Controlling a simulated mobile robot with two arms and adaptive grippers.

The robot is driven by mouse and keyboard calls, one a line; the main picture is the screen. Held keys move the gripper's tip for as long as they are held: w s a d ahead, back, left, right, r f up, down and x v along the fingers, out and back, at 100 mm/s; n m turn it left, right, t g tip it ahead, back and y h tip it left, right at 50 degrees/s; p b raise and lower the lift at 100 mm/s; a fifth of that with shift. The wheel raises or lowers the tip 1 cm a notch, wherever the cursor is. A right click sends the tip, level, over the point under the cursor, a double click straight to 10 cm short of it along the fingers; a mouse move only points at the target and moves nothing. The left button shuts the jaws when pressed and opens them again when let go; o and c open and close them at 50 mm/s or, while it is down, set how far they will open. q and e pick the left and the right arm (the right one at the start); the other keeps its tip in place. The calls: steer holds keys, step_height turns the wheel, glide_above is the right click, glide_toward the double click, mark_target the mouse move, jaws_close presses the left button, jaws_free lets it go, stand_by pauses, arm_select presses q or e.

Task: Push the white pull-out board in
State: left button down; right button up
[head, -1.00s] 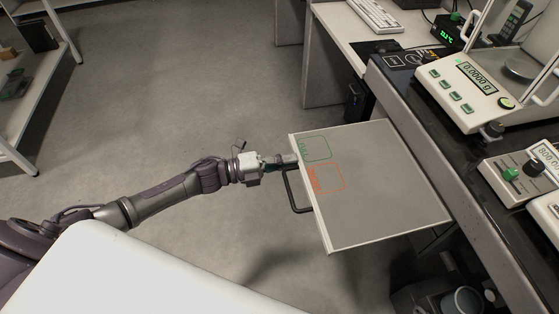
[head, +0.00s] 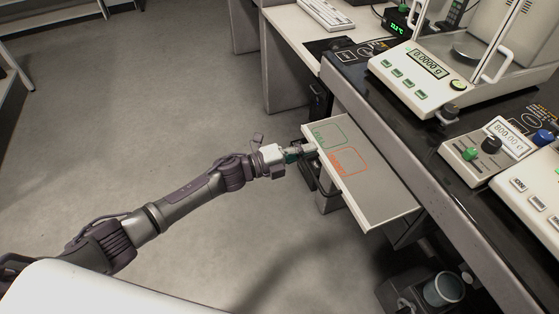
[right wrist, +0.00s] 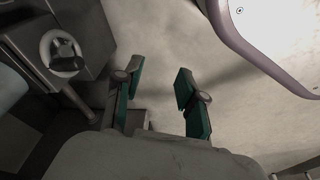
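The white pull-out board (head: 378,190) sticks out from under the dark-topped bench in the head view. Its top is grey with a pale rim, a green outline and an orange outline.
A balance (head: 428,75) and a control box with a display (head: 492,146) stand on the bench (head: 370,100). A bin with a pale round container (head: 443,290) is below the bench. The floor (head: 150,100) left of the board is clear.

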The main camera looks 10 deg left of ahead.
mark_target(348, 136)
arm_select(q)
steer(key=b+x, duration=0.2)
steer(key=x, duration=0.5)
steer(key=shift+w+d+f, duration=0.1)
steer(key=shift+w+d, duration=0.1)
steer(key=shift+d, duration=0.15)
steer(key=b+x, duration=0.1)
steer(key=x, duration=0.2)
steer(key=shift+w+d+b, duration=0.3)
steer(key=shift+b, duration=0.1)
steer(key=shift+w+d, duration=0.2)
steer(key=shift+d, duration=0.15)
arm_select(e)
step_height(348, 136, up, 15)
steer(key=w, duration=0.2)
steer(key=shift+w+t, duration=0.15)
steer(key=shift+t, duration=0.25)
arm_select(q)
steer(key=shift+a, duration=0.1)
arm_select(e)
steer(key=shift+a, duration=0.1)
